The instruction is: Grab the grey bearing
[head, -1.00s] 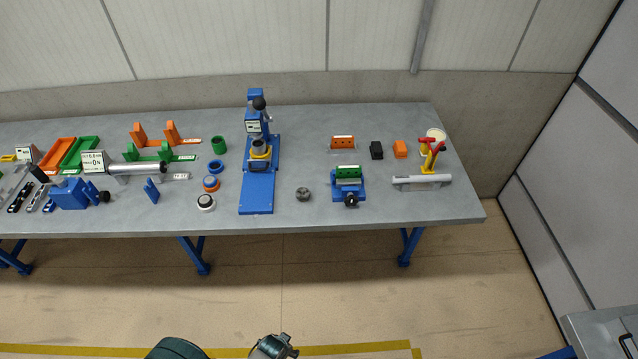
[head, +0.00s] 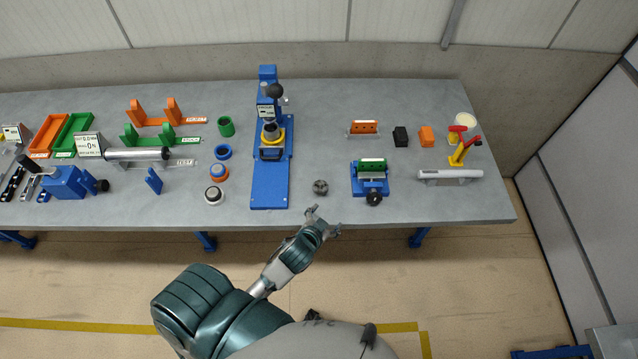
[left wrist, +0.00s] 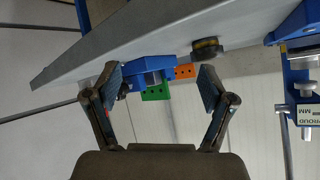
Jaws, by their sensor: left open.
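The grey bearing (head: 320,187) lies on the table near its front edge, between the blue press and the blue vise. It is a small dark-grey round piece. In the left wrist view a dark round piece, apparently the bearing (left wrist: 207,48), sits at the table edge, beyond and above the right fingertip. My left gripper (head: 323,222) is open and empty, just in front of the table edge, close to the bearing but apart from it. Its two fingers also show spread in the left wrist view (left wrist: 160,85). My right gripper is not in view.
The blue press (head: 270,180) stands left of the bearing. The blue vise (head: 370,185) with a green block stands right of it. The grey table (head: 340,212) is clear around the bearing.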

